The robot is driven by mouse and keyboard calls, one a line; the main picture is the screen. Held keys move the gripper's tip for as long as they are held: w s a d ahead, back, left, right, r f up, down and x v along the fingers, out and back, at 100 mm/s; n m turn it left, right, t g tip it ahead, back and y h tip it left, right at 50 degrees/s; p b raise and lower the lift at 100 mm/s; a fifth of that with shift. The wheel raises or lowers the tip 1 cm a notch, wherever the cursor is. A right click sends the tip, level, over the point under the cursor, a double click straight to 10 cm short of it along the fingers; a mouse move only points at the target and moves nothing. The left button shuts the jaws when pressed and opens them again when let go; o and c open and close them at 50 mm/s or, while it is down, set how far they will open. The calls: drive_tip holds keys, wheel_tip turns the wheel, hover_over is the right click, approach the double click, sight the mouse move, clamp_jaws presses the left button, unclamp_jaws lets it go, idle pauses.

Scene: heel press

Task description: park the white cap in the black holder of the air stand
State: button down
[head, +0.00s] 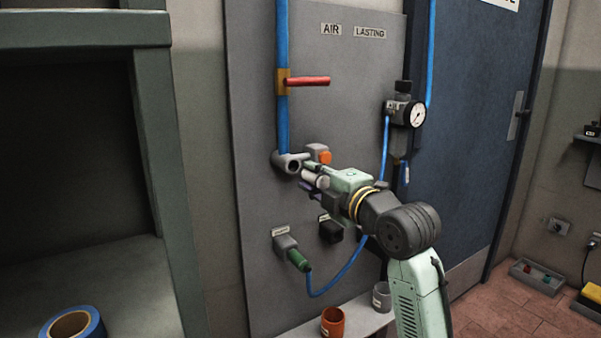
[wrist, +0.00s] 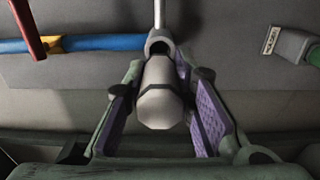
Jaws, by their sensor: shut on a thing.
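My gripper (head: 311,182) is at the wall panel, just in front of and right of the grey outlet (head: 290,163) at the blue pipe's lower end. Its purple-padded fingers (wrist: 165,108) are shut on the white cap (wrist: 160,100), which looks pale grey in the wrist view and shows small between the fingers in the head view (head: 316,179). The outlet's dark mouth (wrist: 158,44) lies just beyond the cap; I cannot tell whether they touch. The black holder (head: 330,231) is on the panel below my gripper, partly hidden; I cannot make it out in the wrist view.
A red lever (head: 308,81) sits on the blue pipe. An orange button (head: 324,157) is close beside my gripper. A green connector (head: 299,261) with a blue hose sits lower left. A gauge (head: 416,114) is upper right. Cups (head: 333,322) stand on the shelf below.

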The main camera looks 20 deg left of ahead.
drive_tip(key=shift+s+d, duration=0.4)
drive_tip(key=shift+d, duration=0.1)
drive_tip(key=shift+s+d+b, duration=0.15)
drive_tip(key=shift+b, duration=0.3)
drive_tip(key=shift+d+f, duration=0.1)
drive_tip(key=shift+f, duration=0.05)
drive_tip(key=w+d+f+b, duration=0.3)
drive_tip(key=f+b, duration=0.3)
drive_tip(key=f, duration=0.2)
drive_tip(key=w+d+f+b, duration=0.3)
drive_tip(key=w+f+b, duration=0.2)
drive_tip(key=f+b, duration=0.2)
drive_tip(key=w+d+f+b, duration=0.3)
drive_tip(key=f+b, duration=0.3)
drive_tip(key=f, duration=0.2)
drive_tip(key=shift+w+f+b, duration=0.35)
drive_tip(key=shift+w+f, duration=0.05)
drive_tip(key=shift+w, duration=0.05)
idle(0.7)
drive_tip(key=shift+a, duration=0.1)
drive_tip(key=shift+x, duration=2.4)
